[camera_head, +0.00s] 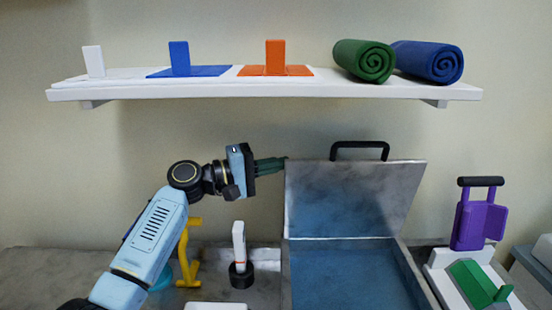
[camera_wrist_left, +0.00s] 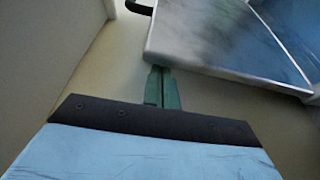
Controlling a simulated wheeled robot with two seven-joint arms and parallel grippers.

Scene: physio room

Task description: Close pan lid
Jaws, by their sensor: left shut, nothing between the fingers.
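The pan's lid (camera_head: 352,198) is a grey metal panel standing raised at the back of the pan (camera_head: 350,275), with a black handle (camera_head: 360,148) on its top edge. The pan is open and its bluish inside shows. My left gripper (camera_head: 284,163) has its green fingers shut and empty, at the upper left corner of the lid. In the left wrist view the shut fingers (camera_wrist_left: 162,90) point at the lid's edge (camera_wrist_left: 225,45); I cannot tell whether they touch it. My right gripper is in neither view.
A yellow stand (camera_head: 188,255) and a white-handled item in a black base (camera_head: 240,258) stand left of the pan. A purple object (camera_head: 479,220) and a green wedge (camera_head: 478,283) are at its right. A white shelf (camera_head: 270,90) with rolled mats (camera_head: 365,61) hangs above.

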